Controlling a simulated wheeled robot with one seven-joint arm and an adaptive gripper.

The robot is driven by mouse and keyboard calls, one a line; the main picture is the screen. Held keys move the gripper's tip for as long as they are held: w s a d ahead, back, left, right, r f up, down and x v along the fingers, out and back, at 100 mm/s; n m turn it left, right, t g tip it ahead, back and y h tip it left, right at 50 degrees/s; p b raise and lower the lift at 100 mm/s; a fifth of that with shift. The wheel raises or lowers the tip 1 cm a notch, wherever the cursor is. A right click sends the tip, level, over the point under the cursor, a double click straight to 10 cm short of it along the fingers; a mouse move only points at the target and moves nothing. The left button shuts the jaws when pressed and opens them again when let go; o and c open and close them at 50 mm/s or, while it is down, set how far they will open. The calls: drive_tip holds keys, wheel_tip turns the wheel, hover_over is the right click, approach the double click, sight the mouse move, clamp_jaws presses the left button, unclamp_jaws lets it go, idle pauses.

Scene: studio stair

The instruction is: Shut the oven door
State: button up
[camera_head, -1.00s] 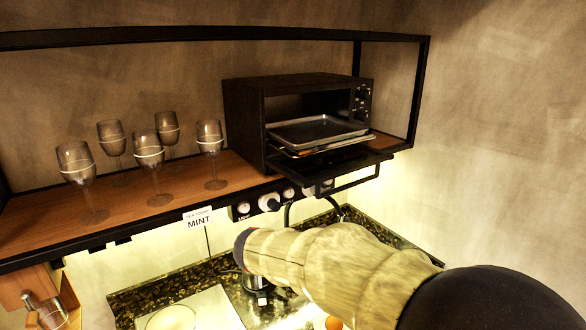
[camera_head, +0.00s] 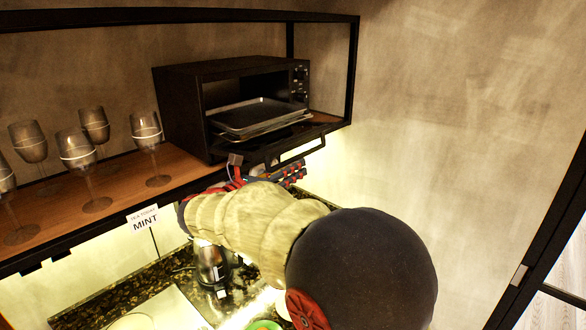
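The black oven (camera_head: 190,112) stands on the wooden shelf, its front facing right and toward me. Its door (camera_head: 268,152) is open, folded down to about level, with the bar handle (camera_head: 303,153) along its outer edge. A metal tray (camera_head: 250,115) and a rack show inside the oven. My gripper (camera_head: 285,174) is just below the lowered door, near the handle. Only bits of red and blue show past my arm, so I cannot tell whether its fingers are open or touch the door.
Several wine glasses (camera_head: 148,135) stand on the shelf left of the oven. A MINT sign (camera_head: 144,220) hangs in front of the shelf edge. A kettle (camera_head: 211,265) stands on the dark stone counter (camera_head: 85,318) below. The wall right of the oven is bare.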

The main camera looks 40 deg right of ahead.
drive_tip(key=shift+d, duration=0.5)
drive_tip(key=c, duration=0.4)
drive_tip(key=shift+r, duration=0.1)
drive_tip(key=c, duration=0.3)
drive_tip(key=shift+s+r, duration=0.1)
drive_tip(key=shift+r, duration=0.1)
clamp_jaws()
drive_tip(key=shift+o, duration=1.9)
unclamp_jaws()
drive_tip(key=o, duration=0.3)
drive_tip(key=shift+f, duration=0.25)
drive_tip(key=shift+w+a, duration=0.15)
drive_tip(key=shift+w, duration=0.1)
